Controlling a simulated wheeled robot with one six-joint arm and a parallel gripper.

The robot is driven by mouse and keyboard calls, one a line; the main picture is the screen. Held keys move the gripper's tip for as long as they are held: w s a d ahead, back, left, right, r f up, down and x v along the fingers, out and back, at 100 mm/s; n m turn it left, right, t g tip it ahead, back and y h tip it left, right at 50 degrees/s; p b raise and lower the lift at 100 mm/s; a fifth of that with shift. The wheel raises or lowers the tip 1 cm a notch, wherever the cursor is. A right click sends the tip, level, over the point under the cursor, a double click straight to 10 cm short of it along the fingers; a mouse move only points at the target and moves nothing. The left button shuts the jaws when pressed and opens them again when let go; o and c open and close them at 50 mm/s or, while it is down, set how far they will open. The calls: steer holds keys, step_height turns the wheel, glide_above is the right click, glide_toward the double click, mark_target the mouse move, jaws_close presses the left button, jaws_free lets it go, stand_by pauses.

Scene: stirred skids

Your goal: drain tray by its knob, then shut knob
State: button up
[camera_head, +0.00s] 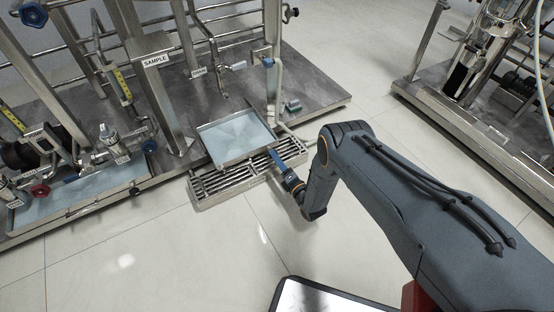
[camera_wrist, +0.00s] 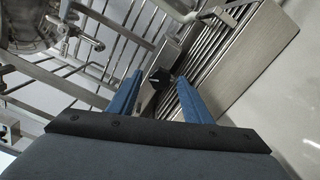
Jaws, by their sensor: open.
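The tray (camera_head: 240,159) is a shallow square metal pan at the edge of the skid in the head view, with pale bluish liquid in it. The knob (camera_wrist: 160,77) is small and black, on a grey metal block in the wrist view. My gripper (camera_wrist: 159,79) has blue fingers, spread apart, with the knob showing between their tips; I cannot tell whether either finger touches it. In the head view my gripper (camera_head: 274,156) is at the tray's front right corner. The knob is hidden there.
A slotted drain grate (camera_head: 212,188) lies on the floor under the tray's front edge. Another liquid-filled pan (camera_head: 92,203) with valves stands at left. Pipes and posts rise behind the tray. A second skid (camera_head: 490,145) stands at right. The tiled floor between is clear.

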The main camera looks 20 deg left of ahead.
steer(key=p+v, duration=0.2)
steer(key=v, duration=0.5)
steer(key=shift+s+d, duration=0.1)
steer(key=shift+s, duration=0.05)
